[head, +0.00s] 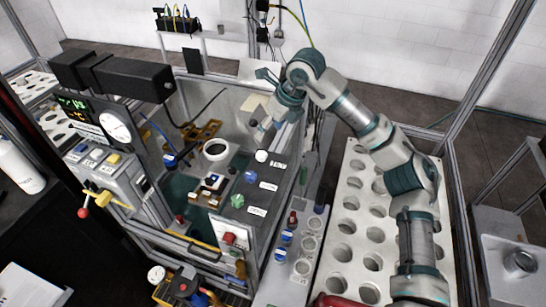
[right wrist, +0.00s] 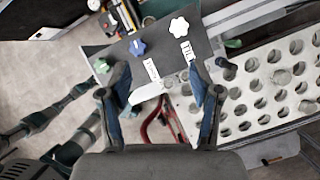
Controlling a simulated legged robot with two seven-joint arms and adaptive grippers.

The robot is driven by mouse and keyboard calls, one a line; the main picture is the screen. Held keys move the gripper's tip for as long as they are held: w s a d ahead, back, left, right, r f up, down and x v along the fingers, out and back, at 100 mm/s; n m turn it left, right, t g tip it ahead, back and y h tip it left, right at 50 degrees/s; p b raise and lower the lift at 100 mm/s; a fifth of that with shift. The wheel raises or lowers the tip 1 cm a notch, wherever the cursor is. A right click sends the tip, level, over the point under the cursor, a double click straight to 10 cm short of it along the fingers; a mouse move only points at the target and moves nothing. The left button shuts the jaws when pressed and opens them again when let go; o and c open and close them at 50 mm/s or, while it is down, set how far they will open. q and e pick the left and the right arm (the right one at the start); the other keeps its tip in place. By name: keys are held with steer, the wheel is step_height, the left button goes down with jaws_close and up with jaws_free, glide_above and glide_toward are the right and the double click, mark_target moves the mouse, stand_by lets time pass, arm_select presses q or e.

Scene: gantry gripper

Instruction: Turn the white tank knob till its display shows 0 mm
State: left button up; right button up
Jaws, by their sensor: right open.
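The white tank knob (head: 261,156) is on the dark sloped panel beside the tank, above the blue knob (head: 250,176) and green knob (head: 237,200). In the right wrist view the white knob (right wrist: 179,27) is beyond the fingertips, toward the top right. My right gripper (head: 266,108) is above and behind the knob, apart from it. In the right wrist view the gripper (right wrist: 158,76) is open with nothing between its fingers. A small display (head: 72,103) with green digits is at the left; its value is too small to read. My left gripper is not in view.
The open tank (head: 188,190) is left of the knob panel. A white rack with round holes (head: 347,225) is at the right, under my right arm. Bottles (head: 281,254) stand in front of the panel. Metal posts (head: 470,85) frame the area.

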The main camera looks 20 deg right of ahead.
steer(key=d+h, duration=0.1)
steer(key=d, duration=0.1)
glide_toward(262, 154)
steer(key=shift+m, duration=0.3)
steer(key=x, duration=0.8)
steer(key=shift+f+p, duration=0.3)
steer(key=shift+p, duration=0.1)
steer(key=shift+w+f, duration=0.15)
steer(key=shift+f, duration=0.15)
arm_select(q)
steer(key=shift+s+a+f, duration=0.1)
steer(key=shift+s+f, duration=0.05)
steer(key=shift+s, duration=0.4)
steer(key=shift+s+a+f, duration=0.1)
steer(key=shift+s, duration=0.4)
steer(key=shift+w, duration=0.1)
arm_select(e)
steer(key=shift+c, duration=0.4)
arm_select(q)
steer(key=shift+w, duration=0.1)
arm_select(e)
steer(key=shift+a, duration=0.1)
steer(key=c, duration=1)
